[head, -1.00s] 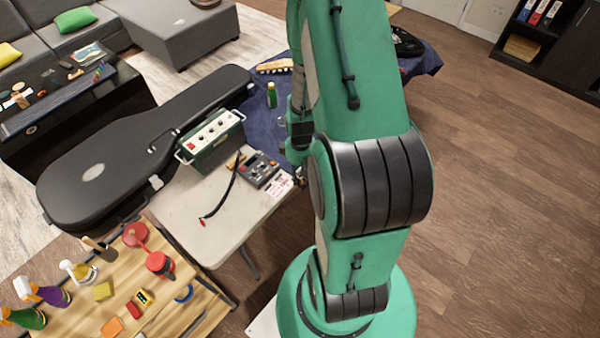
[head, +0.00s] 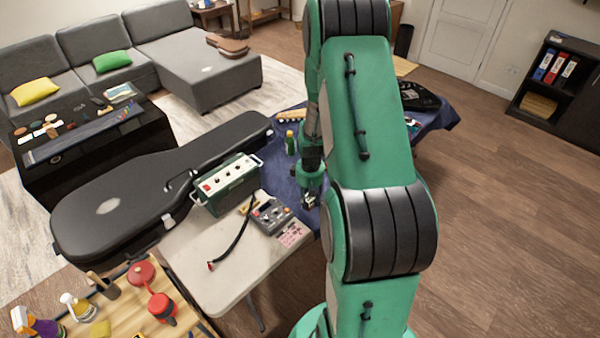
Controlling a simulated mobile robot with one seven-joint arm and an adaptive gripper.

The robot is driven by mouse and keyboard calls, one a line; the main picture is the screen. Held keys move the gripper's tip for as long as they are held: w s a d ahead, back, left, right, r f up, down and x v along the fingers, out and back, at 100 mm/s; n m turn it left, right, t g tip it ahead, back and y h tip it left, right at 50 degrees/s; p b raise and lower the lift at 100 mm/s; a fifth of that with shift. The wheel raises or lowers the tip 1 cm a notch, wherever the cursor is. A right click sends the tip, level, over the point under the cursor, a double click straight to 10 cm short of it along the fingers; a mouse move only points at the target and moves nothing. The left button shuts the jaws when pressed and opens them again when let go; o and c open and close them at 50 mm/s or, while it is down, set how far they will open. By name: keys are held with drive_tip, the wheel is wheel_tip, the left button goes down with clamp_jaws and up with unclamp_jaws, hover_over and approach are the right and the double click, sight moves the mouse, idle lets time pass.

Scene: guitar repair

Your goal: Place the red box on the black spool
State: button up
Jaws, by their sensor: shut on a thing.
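My gripper (head: 310,199) shows beside my green arm, low over the blue cloth (head: 284,176) near the end of the white folding table. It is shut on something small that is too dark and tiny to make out. I cannot pick out the red box for certain. I cannot make out a black spool either; my arm hides part of the blue-covered surface.
A green amplifier box (head: 229,186), a grey pedal (head: 270,214) and a pink card (head: 293,233) stand on the white table (head: 190,254). A green bottle (head: 290,143) is behind my gripper. A guitar case (head: 120,199) lies left. Wooden floor is clear at right.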

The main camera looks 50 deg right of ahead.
drive_tip(key=w+d+r+b, duration=0.1)
drive_tip(key=w+d+r, duration=0.1)
drive_tip(key=w+d, duration=0.3)
drive_tip(key=shift+w+d, duration=0.3)
drive_tip(key=shift+w, duration=1)
drive_tip(key=shift+w, duration=0.1)
drive_tip(key=w+d, duration=0.3)
drive_tip(key=w, duration=0.1)
drive_tip(key=w+d+f+b, duration=0.1)
drive_tip(key=w+d, duration=0.2)
drive_tip(key=w, duration=0.1)
drive_tip(key=w+d+b, duration=0.1)
drive_tip(key=w+d, duration=0.2)
drive_tip(key=w, duration=0.1)
drive_tip(key=shift+w+d+f, duration=0.25)
drive_tip(key=shift+w+d, duration=0.05)
drive_tip(key=shift+f+b, duration=0.6)
drive_tip(key=shift+f, duration=1.1)
drive_tip(key=shift+f, duration=0.15)
